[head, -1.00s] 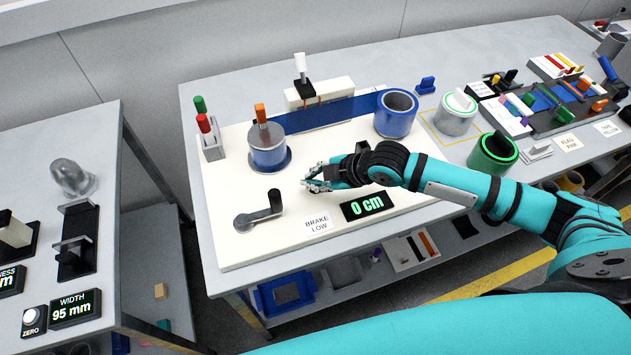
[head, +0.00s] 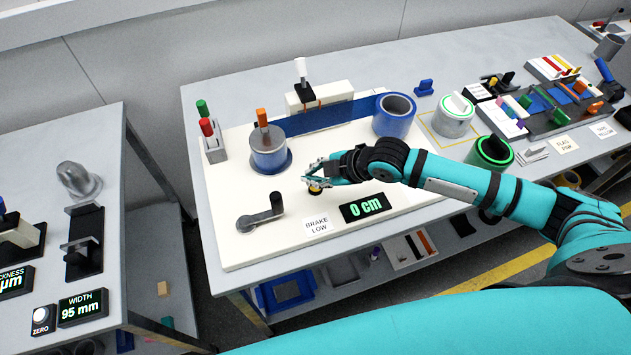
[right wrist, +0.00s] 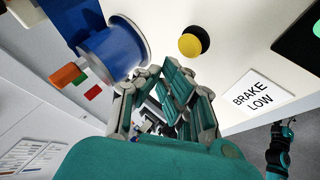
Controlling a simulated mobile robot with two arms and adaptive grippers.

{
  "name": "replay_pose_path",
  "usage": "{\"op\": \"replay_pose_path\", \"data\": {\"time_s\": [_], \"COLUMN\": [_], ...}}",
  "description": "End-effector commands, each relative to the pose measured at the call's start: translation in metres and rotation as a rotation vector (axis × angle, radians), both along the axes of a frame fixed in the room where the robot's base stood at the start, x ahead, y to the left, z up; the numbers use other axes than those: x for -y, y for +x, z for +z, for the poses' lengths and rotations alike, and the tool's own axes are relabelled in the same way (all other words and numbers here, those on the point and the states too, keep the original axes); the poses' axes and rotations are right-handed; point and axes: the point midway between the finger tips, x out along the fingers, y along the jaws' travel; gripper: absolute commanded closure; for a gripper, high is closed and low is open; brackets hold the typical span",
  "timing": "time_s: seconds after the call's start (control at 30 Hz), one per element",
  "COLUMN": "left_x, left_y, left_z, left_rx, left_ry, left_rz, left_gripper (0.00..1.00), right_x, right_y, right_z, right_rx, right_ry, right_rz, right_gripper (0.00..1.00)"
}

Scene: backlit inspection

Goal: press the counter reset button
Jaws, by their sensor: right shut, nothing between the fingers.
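The reset button is a yellow cap on a round black base; in the head view the button (head: 315,192) shows just below my right gripper's fingers, partly covered by them. The button (right wrist: 190,45) shows clear of the fingers in the right wrist view, above and right of them. My right gripper (head: 313,179) is shut and empty, with a visible gap to the button in the wrist picture. Its fingers (right wrist: 165,95) also show there. The counter display (head: 364,207) reads 0 cm. My left gripper is out of view.
A "BRAKE LOW" card (head: 317,225) lies in front of the button. A crank (head: 262,213) is to the left. A metal-and-blue spool (head: 268,150) and a blue roll (head: 394,115) stand behind on the white board (head: 235,240).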

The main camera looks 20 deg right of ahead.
Motion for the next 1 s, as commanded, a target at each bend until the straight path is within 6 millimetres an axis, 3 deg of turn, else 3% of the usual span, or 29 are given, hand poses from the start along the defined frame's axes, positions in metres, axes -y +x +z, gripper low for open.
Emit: {"op": "replay_pose_path", "data": {"time_s": [0.1, 0.37, 1.0], "left_x": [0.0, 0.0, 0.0], "left_y": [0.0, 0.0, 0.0], "left_z": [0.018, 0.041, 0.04], "left_rx": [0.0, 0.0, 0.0], "left_ry": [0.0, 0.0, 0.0], "left_rz": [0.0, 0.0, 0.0], "left_gripper": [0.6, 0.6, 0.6], "right_x": [0.0, 0.0, 0.0], "right_y": [0.0, 0.0, 0.0], "right_z": [0.019, 0.042, 0.041], "right_rx": [0.001, 0.0, 0.0], "right_ry": [0.0, 0.0, 0.0], "right_rz": [0.0, 0.0, 0.0], "right_gripper": [1.0, 1.0, 1.0]}}
